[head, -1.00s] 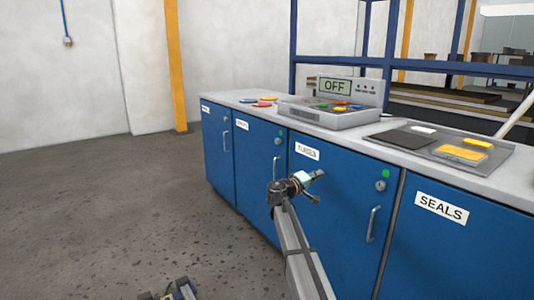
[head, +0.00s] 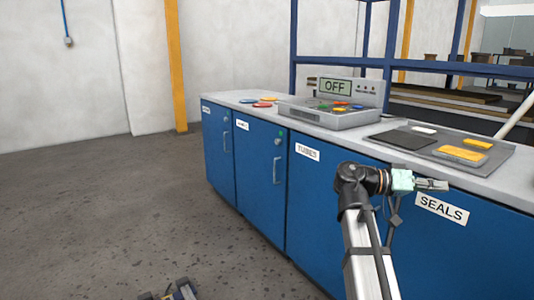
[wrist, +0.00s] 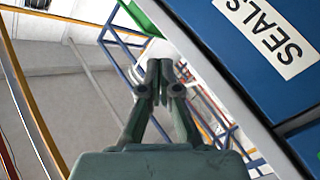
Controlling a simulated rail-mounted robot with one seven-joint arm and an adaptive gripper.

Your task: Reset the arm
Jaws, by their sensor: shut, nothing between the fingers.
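My gripper (head: 440,185) is in front of the blue cabinet door with the SEALS label (head: 442,207), below the counter's front edge. It points to the right and is shut with nothing in it. In the wrist view my gripper (wrist: 167,65) shows its two fingertips together, and the SEALS label (wrist: 263,37) is at the upper right. My arm rises from the bottom of the head view and covers part of the cabinet doors.
A grey counter (head: 365,140) tops the blue cabinets (head: 258,170). The floor (head: 110,210) on the left is clear.

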